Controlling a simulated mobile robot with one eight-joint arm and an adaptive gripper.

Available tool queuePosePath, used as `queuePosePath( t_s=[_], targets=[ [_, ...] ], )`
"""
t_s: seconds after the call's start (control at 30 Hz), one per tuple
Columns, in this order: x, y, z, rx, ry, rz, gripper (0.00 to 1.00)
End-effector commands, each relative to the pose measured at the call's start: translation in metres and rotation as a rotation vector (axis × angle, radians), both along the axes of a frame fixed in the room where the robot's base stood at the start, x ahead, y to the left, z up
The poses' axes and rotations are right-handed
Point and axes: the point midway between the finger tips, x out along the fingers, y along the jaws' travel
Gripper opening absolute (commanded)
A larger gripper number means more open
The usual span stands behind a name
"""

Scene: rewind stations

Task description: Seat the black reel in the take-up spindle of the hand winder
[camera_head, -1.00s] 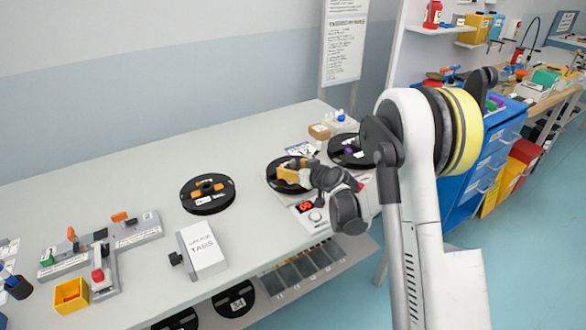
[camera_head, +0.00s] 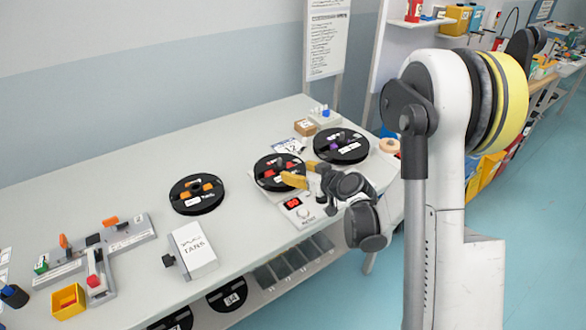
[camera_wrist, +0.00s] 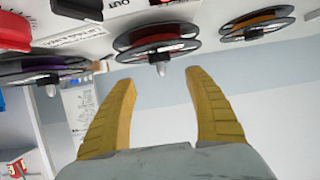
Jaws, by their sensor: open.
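Three black-flanged reels lie flat in a row on the bench.
A white box labelled TABS (camera_head: 194,250), a grey fixture with coloured handles (camera_head: 94,262) and a yellow bin (camera_head: 69,301) stand at the left. A small cardboard box (camera_head: 304,127) is behind the reels. More reels (camera_head: 227,295) lie under the bench. The bench's back left is clear.

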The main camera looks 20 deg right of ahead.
Motion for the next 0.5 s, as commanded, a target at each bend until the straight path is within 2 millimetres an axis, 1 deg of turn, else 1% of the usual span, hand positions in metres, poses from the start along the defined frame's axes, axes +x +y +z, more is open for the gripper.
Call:
queuePosePath(
  t_s=[0.13,0.17,0.27,0.3,0.37,0.47,0.5],
  targets=[
    [-0.012,0.006,0.016,0.001,0.030,0.003,0.62],
    [-0.016,0.010,0.022,0.003,0.044,0.004,0.62],
    [-0.037,0.024,0.046,0.004,0.111,0.005,0.62],
    [-0.049,0.029,0.056,0.003,0.143,0.002,0.62],
    [-0.069,0.037,0.071,0.001,0.193,-0.007,0.62],
    [-0.107,0.047,0.090,-0.006,0.273,-0.032,0.62],
    [-0.123,0.050,0.096,-0.011,0.304,-0.043,0.62]
  ],
)
